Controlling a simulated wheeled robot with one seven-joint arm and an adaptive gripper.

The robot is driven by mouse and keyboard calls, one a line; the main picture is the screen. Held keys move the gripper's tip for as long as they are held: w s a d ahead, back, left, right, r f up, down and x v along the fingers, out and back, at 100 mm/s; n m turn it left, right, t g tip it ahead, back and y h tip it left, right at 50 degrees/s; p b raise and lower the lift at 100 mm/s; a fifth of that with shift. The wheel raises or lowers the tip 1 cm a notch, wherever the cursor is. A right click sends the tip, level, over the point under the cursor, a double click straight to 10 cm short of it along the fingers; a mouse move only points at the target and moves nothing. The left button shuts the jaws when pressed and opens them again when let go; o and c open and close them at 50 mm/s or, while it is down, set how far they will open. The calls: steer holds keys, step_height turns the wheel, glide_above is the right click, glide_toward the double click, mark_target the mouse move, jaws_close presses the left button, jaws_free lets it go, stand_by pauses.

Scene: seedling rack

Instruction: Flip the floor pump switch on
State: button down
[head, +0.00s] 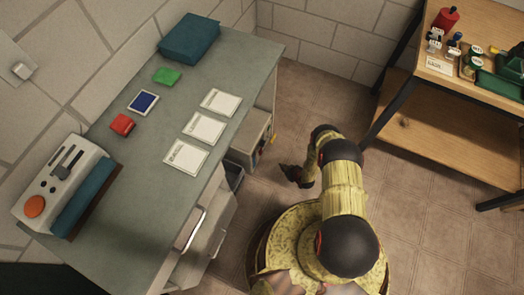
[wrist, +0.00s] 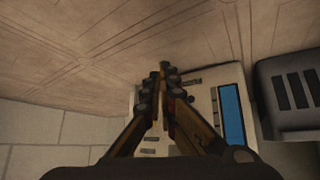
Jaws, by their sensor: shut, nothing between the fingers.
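A beige box-shaped unit (head: 250,146), which looks like the floor pump, stands low beside the bench in the head view, with small coloured parts on its side. In the wrist view, a pale unit with a blue strip (wrist: 231,114) lies behind my fingers. My gripper (head: 291,173) is low, just right of the beige unit in the head view. In the wrist view my gripper (wrist: 163,75) is shut and empty, its fingertips over the upper edge of the pale unit. A small dark part (wrist: 190,82) shows by the tips; I cannot tell whether it is the switch or touched.
The grey bench (head: 228,75) with cards, coloured pads and a machine (head: 62,180) stands left. A wooden shelf unit (head: 430,110) with bottles is at upper right. A dark slotted box (wrist: 290,95) is right in the wrist view. Tiled floor (head: 310,110) is open between.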

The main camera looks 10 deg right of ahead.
mark_target(261, 152)
steer(key=shift+w+a+r+t+y, duration=0.2)
steer(key=shift+w+r+t, duration=0.15)
steer(key=shift+w+r, duration=0.2)
steer(key=shift+w+a+r+t+y, duration=0.15)
steer(key=shift+w+r+t, duration=0.25)
steer(key=shift+r, duration=0.2)
steer(key=w+a+f, duration=0.1)
steer(key=w+a, duration=0.4)
steer(key=a, duration=0.2)
steer(key=shift+w+a+f, duration=0.1)
steer(key=shift+w+a, duration=0.05)
steer(key=shift+w, duration=0.05)
stand_by(1.0)
steer(key=shift+w+a, duration=0.15)
steer(key=shift+a, duration=0.05)
steer(key=shift+w+a, duration=0.2)
steer(key=shift+a, duration=0.05)
stand_by(0.8)
steer(key=shift+d, duration=0.1)
steer(key=shift+s+d, duration=0.45)
steer(key=shift+d, duration=0.05)
stand_by(0.4)
